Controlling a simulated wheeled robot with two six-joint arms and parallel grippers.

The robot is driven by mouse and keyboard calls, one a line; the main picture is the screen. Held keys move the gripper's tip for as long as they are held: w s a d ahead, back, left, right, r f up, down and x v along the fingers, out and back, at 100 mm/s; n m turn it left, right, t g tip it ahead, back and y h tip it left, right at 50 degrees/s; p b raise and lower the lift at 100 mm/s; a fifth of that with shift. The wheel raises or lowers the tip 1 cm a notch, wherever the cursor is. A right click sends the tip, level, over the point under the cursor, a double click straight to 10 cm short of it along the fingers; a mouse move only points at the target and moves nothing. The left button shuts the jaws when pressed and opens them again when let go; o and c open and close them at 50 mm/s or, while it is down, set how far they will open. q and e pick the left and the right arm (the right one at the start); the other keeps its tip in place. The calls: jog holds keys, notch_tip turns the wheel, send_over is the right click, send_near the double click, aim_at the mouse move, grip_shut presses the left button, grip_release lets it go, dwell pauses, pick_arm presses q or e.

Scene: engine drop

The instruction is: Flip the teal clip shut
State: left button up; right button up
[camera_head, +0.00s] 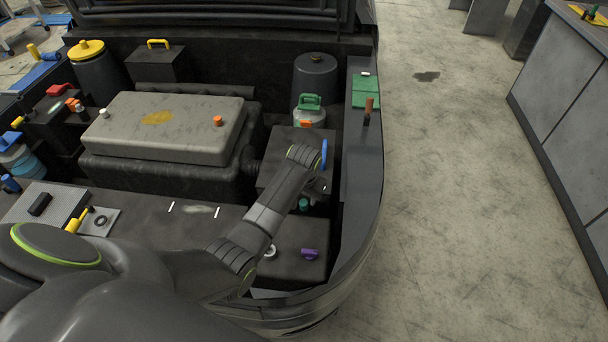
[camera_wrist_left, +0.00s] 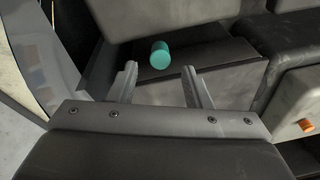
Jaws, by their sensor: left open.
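The teal clip (camera_head: 304,204) shows in the head view as a small piece beside my forearm, low in the right part of the engine bay. In the left wrist view the teal clip (camera_wrist_left: 160,55) looks like a short round-ended piece on a dark block, beyond and between my fingertips. My left gripper (camera_wrist_left: 158,78) is open with nothing between its fingers; the clip appears apart from them. In the head view my left gripper (camera_head: 318,186) is mostly hidden by my wrist. Whether the clip is up or down is hard to tell. My right gripper is not in view.
The grey engine cover (camera_head: 165,125) fills the left of the bay. A purple piece (camera_head: 309,254) and a white ring (camera_head: 270,251) lie near the front. The bay's right rim (camera_head: 360,190) is close to my wrist. An orange cap (camera_wrist_left: 306,125) is at the wrist view's right.

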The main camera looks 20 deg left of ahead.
pick_arm(q)
notch_tip(320, 180, up, 12)
jog(key=s, duration=0.2)
jog(key=shift+d+f+b, duration=0.2)
jog(key=shift+d+b, duration=0.2)
jog(key=shift+d, duration=0.05)
